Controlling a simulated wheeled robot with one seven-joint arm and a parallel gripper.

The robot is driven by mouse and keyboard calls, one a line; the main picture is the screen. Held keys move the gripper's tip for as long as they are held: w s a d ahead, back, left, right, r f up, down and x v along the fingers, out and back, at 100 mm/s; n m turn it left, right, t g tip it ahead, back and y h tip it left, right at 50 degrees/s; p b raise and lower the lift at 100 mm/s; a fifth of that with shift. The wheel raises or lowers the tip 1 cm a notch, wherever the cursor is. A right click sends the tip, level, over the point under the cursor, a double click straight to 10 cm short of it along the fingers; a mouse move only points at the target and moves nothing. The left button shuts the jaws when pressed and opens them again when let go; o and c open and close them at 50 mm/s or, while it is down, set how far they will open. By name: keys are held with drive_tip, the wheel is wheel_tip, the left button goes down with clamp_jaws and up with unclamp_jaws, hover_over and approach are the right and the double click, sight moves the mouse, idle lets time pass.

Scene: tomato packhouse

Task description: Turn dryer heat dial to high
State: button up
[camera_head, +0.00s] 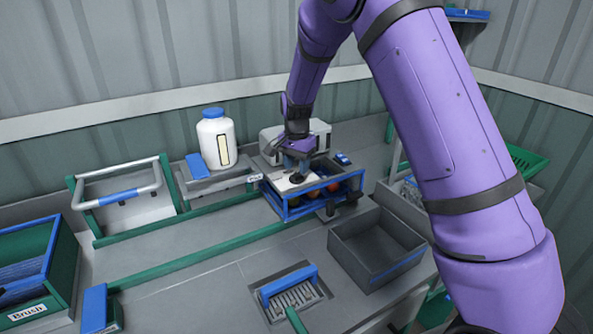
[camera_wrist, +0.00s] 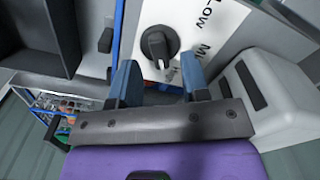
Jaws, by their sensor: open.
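The dryer heat dial (camera_wrist: 158,44) is a dark round knob with a raised grip, on a white panel (camera_wrist: 186,14) in the wrist view. No "high" mark shows. I cannot tell for sure which mark the dial points to. My gripper (camera_wrist: 158,72) is open, its two blue fingers apart, with the dial between and just beyond their tips. No contact is visible. In the head view my gripper (camera_head: 297,166) is over the white panel (camera_head: 284,183) and mostly hides the dial.
A blue-framed rack (camera_head: 289,215) with red tomatoes lies under the panel. A grey housing (camera_head: 320,131) stands behind. An empty grey bin (camera_head: 348,262) is at front right, a white jar (camera_head: 213,142) at left, and a blue-handled brush (camera_head: 288,282) in front.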

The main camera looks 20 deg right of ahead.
sight(297, 173)
wheel_tip(297, 173, up, 9)
drive_tip(key=shift+f, duration=0.15)
idle(0.5)
drive_tip(key=s+d+r+n+t+y, duration=0.1)
drive_tip(key=s+d+r+n, duration=0.15)
drive_tip(key=s+r, duration=0.65)
drive_tip(key=s+d+r+n+t, duration=0.2)
drive_tip(key=s+d+r, duration=0.1)
drive_tip(key=s+r, duration=0.55)
drive_tip(key=s+d+f+n+t+h, duration=0.1)
drive_tip(key=s+n, duration=0.4)
drive_tip(key=s, duration=1.7)
drive_tip(key=shift+t, duration=0.6)
